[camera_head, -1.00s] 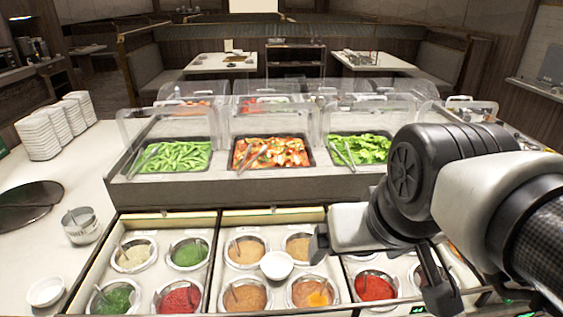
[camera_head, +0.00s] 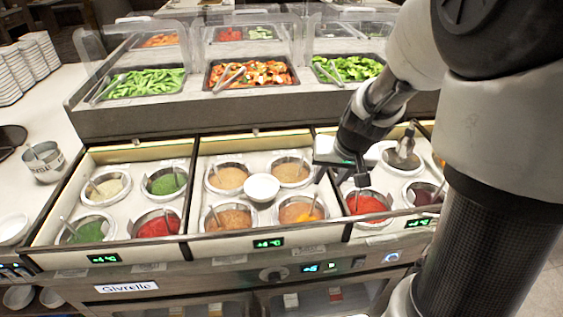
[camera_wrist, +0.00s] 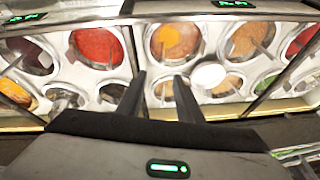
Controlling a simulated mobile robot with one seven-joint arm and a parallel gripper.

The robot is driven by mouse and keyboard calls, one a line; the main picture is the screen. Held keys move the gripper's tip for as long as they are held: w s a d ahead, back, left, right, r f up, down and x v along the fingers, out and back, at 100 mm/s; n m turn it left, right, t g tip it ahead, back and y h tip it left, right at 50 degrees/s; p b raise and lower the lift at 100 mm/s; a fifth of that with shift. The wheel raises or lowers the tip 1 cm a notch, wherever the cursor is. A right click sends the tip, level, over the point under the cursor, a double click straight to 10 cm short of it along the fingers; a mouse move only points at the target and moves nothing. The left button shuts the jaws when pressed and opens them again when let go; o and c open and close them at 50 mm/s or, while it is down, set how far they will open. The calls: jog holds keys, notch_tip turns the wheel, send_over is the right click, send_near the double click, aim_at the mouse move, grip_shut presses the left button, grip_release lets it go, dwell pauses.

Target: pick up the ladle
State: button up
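Several ladles stand in the sauce wells, their thin handles leaning out. One ladle (camera_head: 314,204) is in the orange-topped tan sauce (camera_head: 300,213). Another handle (camera_head: 357,201) rises from the red sauce (camera_head: 369,206) on the right. Which ladle is meant cannot be told. My gripper (camera_head: 340,177) is above the counter, just behind and over these two wells, holding nothing. In the wrist view my gripper (camera_wrist: 158,98) has its two fingers apart, with the orange-topped well (camera_wrist: 173,41) beyond them and the red well (camera_wrist: 97,46) to the left.
A white bowl (camera_head: 262,187) sits between the middle wells, close to my gripper. The raised salad counter (camera_head: 250,118) with clear guards stands behind. A metal canister (camera_head: 44,161) and stacked plates (camera_head: 35,55) are at left.

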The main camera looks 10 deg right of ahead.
aim_at(317, 196)
jog(key=b+x, duration=0.1)
jog(key=x, duration=0.5)
jog(key=b+x, duration=0.1)
jog(key=x, duration=0.6)
jog(key=shift+s+a+b, duration=0.2)
jog(key=shift+b, duration=0.2)
jog(key=shift+w+f, duration=0.3)
jog(key=shift+f, duration=0.25)
grip_shut()
